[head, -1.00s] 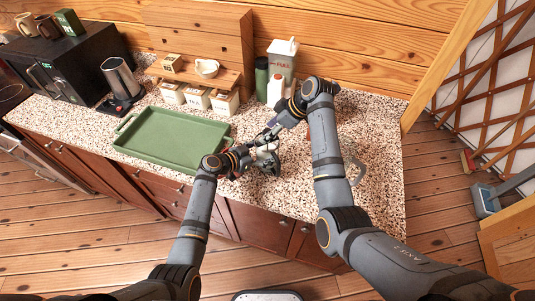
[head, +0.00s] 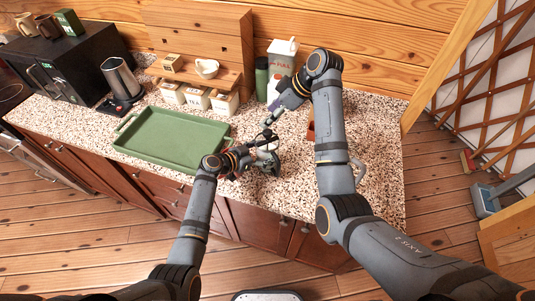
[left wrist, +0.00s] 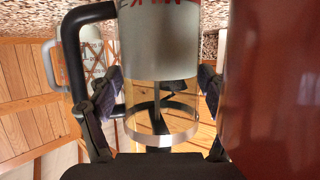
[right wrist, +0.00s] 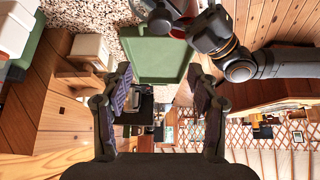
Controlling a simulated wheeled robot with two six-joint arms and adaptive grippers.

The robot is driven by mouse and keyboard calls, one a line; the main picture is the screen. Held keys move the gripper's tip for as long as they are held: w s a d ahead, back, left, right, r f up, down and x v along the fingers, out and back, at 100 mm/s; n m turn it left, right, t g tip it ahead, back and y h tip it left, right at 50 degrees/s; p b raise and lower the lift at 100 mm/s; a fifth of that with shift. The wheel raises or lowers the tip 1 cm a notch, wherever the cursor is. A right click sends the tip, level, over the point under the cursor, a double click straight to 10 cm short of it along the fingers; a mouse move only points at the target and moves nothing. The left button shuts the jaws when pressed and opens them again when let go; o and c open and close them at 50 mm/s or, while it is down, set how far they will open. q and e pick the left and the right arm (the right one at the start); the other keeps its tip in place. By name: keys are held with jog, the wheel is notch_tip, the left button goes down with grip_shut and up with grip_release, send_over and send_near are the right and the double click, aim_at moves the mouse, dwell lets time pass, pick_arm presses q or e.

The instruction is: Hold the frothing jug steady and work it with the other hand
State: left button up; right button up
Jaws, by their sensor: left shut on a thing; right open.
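The frothing jug (head: 264,146) stands near the counter's front edge, partly hidden by my left gripper. In the left wrist view the jug (left wrist: 158,50) has a pale body with red lettering, a clear band with a dark rod inside, and a black handle. My left gripper (head: 248,156) is shut around its body, one finger on each side. My right gripper (head: 274,118) is open, behind and above the jug, apart from its top as far as I can tell. In the right wrist view its fingers (right wrist: 160,82) are spread with nothing between them.
A green tray (head: 172,112) lies left of the jug. A kettle (head: 121,78), labelled canisters (head: 196,97), a dark green bottle (head: 261,76) and a white carton (head: 282,56) stand behind. A clear-handled vessel (head: 358,172) and a reddish box (head: 310,131) are partly behind my right arm.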

pick_arm(q)
jog(key=shift+f, duration=0.1)
pick_arm(e)
jog(key=v, duration=0.7)
pick_arm(q)
jog(key=o, duration=1.4)
jog(key=shift+c, duration=0.2)
pick_arm(e)
jog(key=shift+w+f, duration=0.1)
jog(key=shift+w, duration=0.05)
